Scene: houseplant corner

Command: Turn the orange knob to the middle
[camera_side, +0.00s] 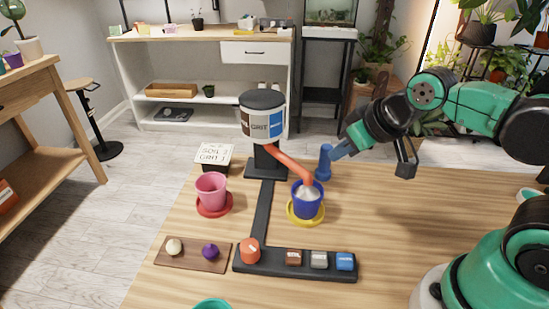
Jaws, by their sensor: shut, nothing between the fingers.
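The orange knob (250,251) stands at the left end of a black control panel (300,274) at the front of the wooden table. A small dark mark shows on it, but its setting is too small to read. My gripper (325,163) comes in from the right, with its blue fingers shut and empty. In the picture it is above and right of the knob, well apart from it, near the blue pot. An orange chute (288,165) slopes from the dispenser (263,118) into the blue pot (307,205), which holds pale material and stands on a yellow saucer (291,216).
The panel also bears brown (293,258), grey (319,260) and blue (345,261) buttons. A pink pot (211,189) stands on a red saucer (201,211). A board (192,262) holds a cream ball and a purple ball. The table's right middle is clear.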

